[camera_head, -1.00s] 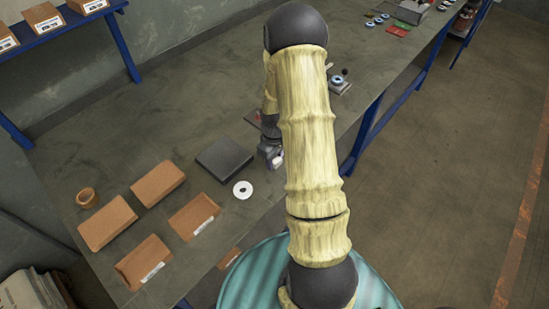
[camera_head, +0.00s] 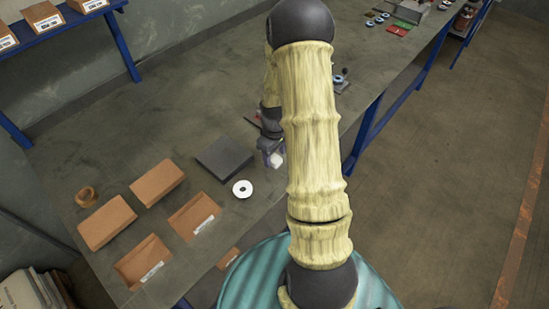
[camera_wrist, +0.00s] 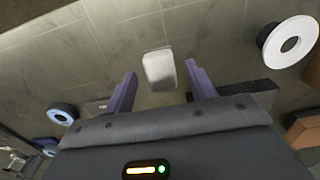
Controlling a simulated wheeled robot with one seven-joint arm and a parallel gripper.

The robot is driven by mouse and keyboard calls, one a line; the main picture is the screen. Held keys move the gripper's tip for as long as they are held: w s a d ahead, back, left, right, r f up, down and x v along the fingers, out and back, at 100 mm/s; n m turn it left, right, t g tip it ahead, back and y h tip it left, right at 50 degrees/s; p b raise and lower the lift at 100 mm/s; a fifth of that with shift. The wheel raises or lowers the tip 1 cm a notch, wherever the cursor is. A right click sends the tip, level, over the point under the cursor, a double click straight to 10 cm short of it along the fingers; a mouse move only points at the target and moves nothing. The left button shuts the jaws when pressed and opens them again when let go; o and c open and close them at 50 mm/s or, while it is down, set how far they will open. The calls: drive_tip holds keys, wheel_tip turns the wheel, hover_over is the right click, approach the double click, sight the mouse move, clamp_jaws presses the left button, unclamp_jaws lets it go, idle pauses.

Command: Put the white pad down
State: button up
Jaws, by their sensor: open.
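The white pad (camera_wrist: 159,69) is a small pale block with rounded corners. In the wrist view it lies on the grey bench top, between and just beyond the two purple fingertips, with a gap on each side. My gripper (camera_wrist: 161,72) is open and holds nothing. In the head view the white pad (camera_head: 277,160) shows as a small pale patch by my gripper (camera_head: 270,152), partly hidden by it and the arm.
A white ring-shaped disc (camera_head: 242,188) lies near a dark square block (camera_head: 224,158) on the bench (camera_head: 130,150). Several brown boxes and open trays stand at left. A blue-rimmed disc (camera_wrist: 62,113) shows in the wrist view. Bench between is clear.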

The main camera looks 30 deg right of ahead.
sight(275, 158)
wheel_tip(275, 158, up, 10)
drive_tip(key=b, duration=0.1)
drive_tip(key=shift+f, duration=0.1)
idle(0.5)
drive_tip(key=s+a+r+m+t, duration=0.1)
drive_tip(key=s+a+r+m, duration=0.1)
drive_tip(key=s+a, duration=0.4)
drive_tip(key=s+a+r+m+t, duration=0.1)
drive_tip(key=s+a+r+m, duration=0.1)
drive_tip(key=s+a, duration=0.4)
drive_tip(key=shift+a+r+t, duration=0.3)
drive_tip(key=shift+a+r, duration=0.55)
